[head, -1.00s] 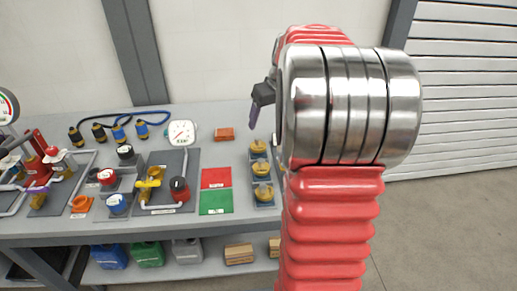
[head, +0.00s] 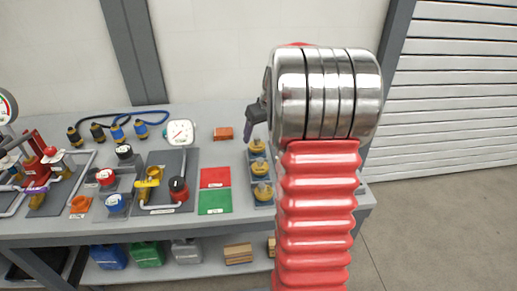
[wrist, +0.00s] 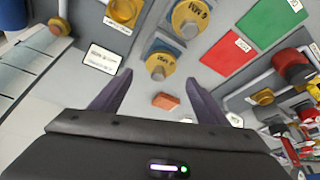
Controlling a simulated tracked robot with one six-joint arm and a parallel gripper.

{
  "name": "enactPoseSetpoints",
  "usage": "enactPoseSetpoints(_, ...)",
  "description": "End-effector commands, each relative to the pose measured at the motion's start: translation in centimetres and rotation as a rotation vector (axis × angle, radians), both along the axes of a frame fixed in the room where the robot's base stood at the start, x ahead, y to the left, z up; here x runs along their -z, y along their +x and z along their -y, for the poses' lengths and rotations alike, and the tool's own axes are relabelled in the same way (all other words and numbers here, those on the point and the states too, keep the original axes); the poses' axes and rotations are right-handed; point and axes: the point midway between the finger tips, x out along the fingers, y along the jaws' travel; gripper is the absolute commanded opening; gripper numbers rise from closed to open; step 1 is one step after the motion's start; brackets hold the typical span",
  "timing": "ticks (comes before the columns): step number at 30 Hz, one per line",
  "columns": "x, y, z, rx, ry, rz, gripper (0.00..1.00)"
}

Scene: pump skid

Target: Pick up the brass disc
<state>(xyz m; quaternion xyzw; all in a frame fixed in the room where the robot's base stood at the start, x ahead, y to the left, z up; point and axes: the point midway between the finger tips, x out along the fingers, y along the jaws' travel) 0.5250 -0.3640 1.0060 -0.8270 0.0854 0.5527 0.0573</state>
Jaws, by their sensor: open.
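Several round brass pieces show; I cannot tell for sure which one is the brass disc. In the wrist view a brass piece with lettering and a grey centre post (wrist: 160,67) sits on a grey-blue pad, just beyond my open, empty gripper (wrist: 160,82). A second lettered one (wrist: 190,16) lies above it in that view. Another brass piece (wrist: 123,12) is at the top, cut by the frame. In the head view the row shows as a far (head: 257,146), middle (head: 260,167) and near piece (head: 263,191). My gripper (head: 254,113) hangs above the far end, partly hidden by my arm.
An orange-red block (head: 223,133) lies left of the row's far end. Red (head: 215,177) and green (head: 214,201) mats lie to the left. A white-faced gauge (head: 180,132) and pipe fittings stand further left. My arm hides the table's right part.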

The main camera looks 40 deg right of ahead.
Motion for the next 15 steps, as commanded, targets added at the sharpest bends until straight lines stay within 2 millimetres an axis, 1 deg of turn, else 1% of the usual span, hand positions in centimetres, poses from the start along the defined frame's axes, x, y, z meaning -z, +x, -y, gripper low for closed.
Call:
enactPoseSetpoints(5, 0.0, 0.0, 0.0, 0.000, 0.000, 0.000, 0.68)
enactPoseSetpoints(8, 0.5, 0.2, 0.0, 0.000, 0.000, -0.001, 0.68)
enactPoseSetpoints(11, 1.5, 0.6, 0.1, 0.000, 0.001, -0.001, 0.68)
enactPoseSetpoints(15, 3.2, 1.4, 0.2, -0.001, 0.001, -0.002, 0.68)
